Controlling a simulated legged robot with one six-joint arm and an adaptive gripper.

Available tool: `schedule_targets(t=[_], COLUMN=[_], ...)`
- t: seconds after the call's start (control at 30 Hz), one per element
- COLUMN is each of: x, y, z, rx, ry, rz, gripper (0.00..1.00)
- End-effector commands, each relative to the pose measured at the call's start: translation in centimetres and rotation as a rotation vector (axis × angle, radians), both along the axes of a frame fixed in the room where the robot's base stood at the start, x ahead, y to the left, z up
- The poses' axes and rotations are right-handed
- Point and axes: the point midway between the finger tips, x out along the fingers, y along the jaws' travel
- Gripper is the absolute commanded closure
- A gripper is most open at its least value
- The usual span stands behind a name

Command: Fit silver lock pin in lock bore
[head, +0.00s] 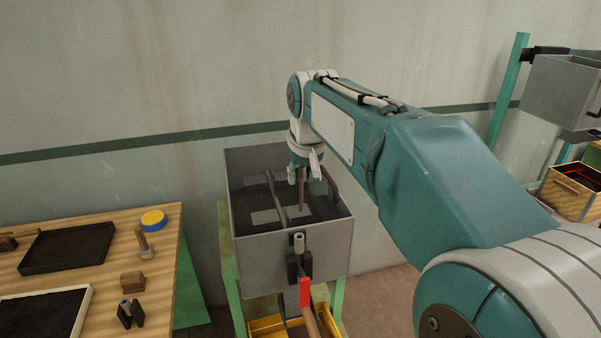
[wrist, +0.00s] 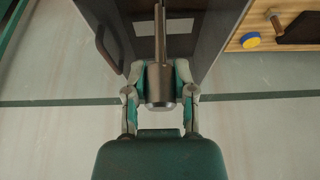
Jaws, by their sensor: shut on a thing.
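My gripper (head: 305,166) is over the open grey box and points down. It is shut on a silver-grey metal pin (head: 301,190), which seems to be the lock pin. In the wrist view the pin (wrist: 160,78) has a thick head between the fingers and a thinner shaft reaching away from my gripper (wrist: 160,82). A short light metal cylinder (head: 298,241) stands at the box's front wall above a dark bracket (head: 299,266). I cannot tell whether it holds the lock bore; no bore opening is clear. The held pin is apart from it.
The grey box (head: 288,262) has a dark interior with bars and pale plates. A red handle (head: 304,292) hangs in front. The left table (head: 165,265) holds a black tray (head: 68,248), a yellow disc (head: 153,220), a peg (head: 143,242) and a small dark holder (head: 126,313).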

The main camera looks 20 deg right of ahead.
Motion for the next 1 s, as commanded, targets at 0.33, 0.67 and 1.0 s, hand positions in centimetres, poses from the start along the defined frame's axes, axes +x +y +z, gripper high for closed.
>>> schedule_targets(t=[0.33,0.67,1.0], x=[0.0,0.0,0.0], y=[0.1,0.0,0.1], z=[-2.8,-5.3,-5.8], rx=[0.000,0.000,0.000], ry=[0.001,0.000,0.000], rz=[0.001,0.001,0.001], gripper=[1.00,1.00,1.00])
